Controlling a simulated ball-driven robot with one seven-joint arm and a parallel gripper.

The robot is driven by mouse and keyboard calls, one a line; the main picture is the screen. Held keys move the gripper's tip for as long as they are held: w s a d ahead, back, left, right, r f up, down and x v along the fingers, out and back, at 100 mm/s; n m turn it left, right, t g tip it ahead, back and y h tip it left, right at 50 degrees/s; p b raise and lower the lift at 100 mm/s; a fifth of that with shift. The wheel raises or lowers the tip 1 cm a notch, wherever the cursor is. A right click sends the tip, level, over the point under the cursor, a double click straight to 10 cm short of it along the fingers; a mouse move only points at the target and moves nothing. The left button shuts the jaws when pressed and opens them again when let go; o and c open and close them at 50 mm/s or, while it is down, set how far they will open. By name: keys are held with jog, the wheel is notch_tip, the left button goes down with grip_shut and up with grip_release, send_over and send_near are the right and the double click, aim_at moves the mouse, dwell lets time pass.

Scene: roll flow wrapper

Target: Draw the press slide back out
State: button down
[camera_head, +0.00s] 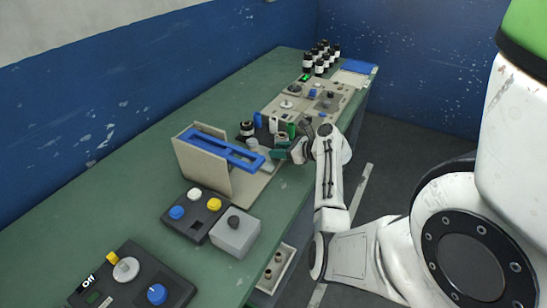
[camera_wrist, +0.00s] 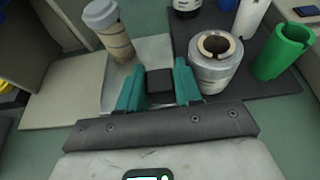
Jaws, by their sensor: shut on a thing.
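The press slide looks like a pale grey plate (camera_wrist: 142,52) with a dark block-shaped handle (camera_wrist: 160,86). In the wrist view my gripper (camera_wrist: 160,80) has its two teal fingers on either side of this handle, shut on it. In the head view my gripper (camera_head: 284,151) is low over the bench, just right of the beige press housing (camera_head: 196,165). A blue slotted frame (camera_head: 215,146) runs across the housing. The plate also shows in the head view (camera_head: 262,164), partly hidden by the frame. How far the slide sits in the housing is unclear.
Close right of the fingers stands a silver roll with a brown core (camera_wrist: 208,75), and beyond it a green cup (camera_wrist: 284,52). A grey-capped striped cylinder (camera_wrist: 113,42) stands at left. A button box (camera_head: 195,212) and panel (camera_head: 130,280) are nearer on the green bench (camera_head: 110,185).

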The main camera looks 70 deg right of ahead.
jog(key=shift+d, duration=0.15)
jog(key=c, duration=0.8)
grip_release()
jog(key=shift+d, duration=0.15)
jog(key=shift+c, duration=0.2)
jog(key=shift+s, duration=0.1)
jog(key=v, duration=1)
jog(key=shift+s, duration=0.35)
